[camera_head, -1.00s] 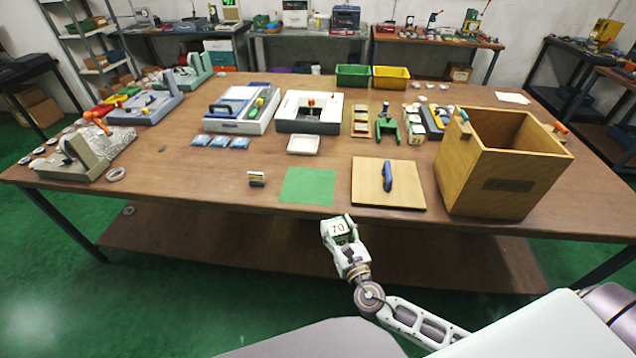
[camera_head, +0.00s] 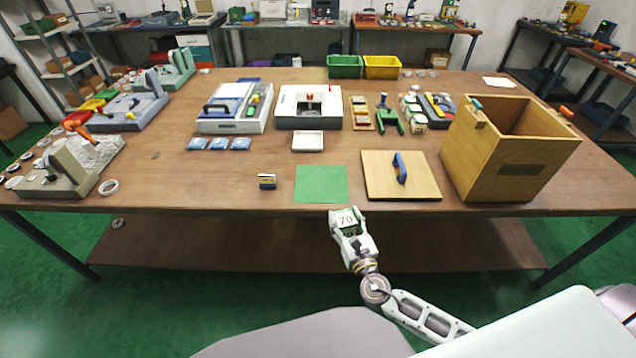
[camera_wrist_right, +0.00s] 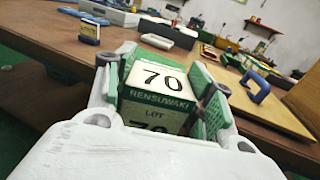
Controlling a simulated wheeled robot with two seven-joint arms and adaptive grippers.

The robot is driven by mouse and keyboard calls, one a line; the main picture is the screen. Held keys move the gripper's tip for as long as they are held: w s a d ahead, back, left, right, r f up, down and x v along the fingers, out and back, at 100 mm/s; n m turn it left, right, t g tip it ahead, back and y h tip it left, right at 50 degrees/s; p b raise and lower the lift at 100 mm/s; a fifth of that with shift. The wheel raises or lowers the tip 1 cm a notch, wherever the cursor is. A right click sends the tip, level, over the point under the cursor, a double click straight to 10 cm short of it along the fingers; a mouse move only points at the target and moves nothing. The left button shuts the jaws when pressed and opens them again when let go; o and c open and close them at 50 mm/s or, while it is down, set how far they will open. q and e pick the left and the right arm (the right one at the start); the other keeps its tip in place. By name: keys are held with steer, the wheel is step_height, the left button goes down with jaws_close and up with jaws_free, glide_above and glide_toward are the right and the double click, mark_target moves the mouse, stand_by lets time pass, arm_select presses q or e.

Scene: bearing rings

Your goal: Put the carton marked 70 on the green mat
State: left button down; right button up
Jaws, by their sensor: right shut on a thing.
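The carton marked 70 (camera_head: 346,219) is white and green. My right gripper (camera_head: 347,222) is shut on it and holds it in front of the table's near edge, just below and right of the green mat. In the right wrist view the carton (camera_wrist_right: 155,88) sits between the two fingers, its 70 label facing the camera. The green mat (camera_head: 321,184) lies flat and bare near the table's front edge. It also shows as a sliver behind the carton in the right wrist view (camera_wrist_right: 126,47). My left gripper is not in view.
A wooden board with a blue handle (camera_head: 376,184) lies right of the mat, and a large wooden box (camera_head: 477,160) stands beyond it. A small blue-and-white box (camera_head: 267,181) stands left of the mat. A white tray (camera_head: 308,141) lies behind the mat.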

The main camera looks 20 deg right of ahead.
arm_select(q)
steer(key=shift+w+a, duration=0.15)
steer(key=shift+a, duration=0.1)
arm_select(e)
steer(key=shift+w+a+r, duration=0.1)
steer(key=shift+w+a, duration=0.05)
steer(key=shift+w, duration=0.1)
